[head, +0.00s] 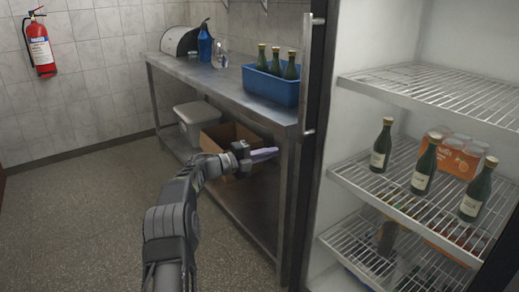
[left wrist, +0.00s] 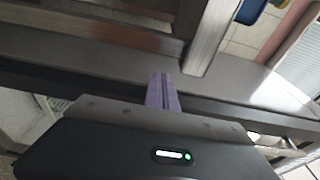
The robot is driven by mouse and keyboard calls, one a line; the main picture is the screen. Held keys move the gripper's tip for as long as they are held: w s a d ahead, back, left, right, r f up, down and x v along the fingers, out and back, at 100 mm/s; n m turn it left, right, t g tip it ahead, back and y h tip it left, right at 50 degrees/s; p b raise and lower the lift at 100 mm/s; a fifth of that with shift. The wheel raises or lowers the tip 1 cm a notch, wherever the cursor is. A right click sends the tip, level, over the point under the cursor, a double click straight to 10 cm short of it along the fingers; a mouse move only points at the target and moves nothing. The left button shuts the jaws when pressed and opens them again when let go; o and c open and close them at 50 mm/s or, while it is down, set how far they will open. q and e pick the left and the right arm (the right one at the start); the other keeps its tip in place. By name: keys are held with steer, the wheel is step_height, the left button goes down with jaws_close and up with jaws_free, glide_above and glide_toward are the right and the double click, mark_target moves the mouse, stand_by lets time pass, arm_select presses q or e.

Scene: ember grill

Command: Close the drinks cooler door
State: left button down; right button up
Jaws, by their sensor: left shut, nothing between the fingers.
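The drinks cooler (head: 385,45) stands open at the right of the head view, with its white interior and wire shelves showing. A dark upright door panel (head: 324,110) with a long metal handle (head: 308,70) is at its left side, seen nearly edge-on. How far the door is swung cannot be told exactly. My left gripper (head: 264,154) is shut and empty, left of the door and apart from it, in front of the steel table. Its purple fingers also show closed together in the left wrist view (left wrist: 163,92). My right gripper is not in view.
A steel table (head: 190,68) along the wall holds a blue crate of bottles (head: 262,85). A cardboard box (head: 228,135) and a lidded bin (head: 197,115) sit on its lower shelf. Bottles (head: 423,170) stand on the cooler shelf. Floor (head: 90,200) at left is clear.

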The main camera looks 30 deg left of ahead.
arm_select(q)
steer(key=shift+w+a+p, duration=0.2)
steer(key=shift+a+p, duration=0.2)
steer(key=shift+a, duration=1.5)
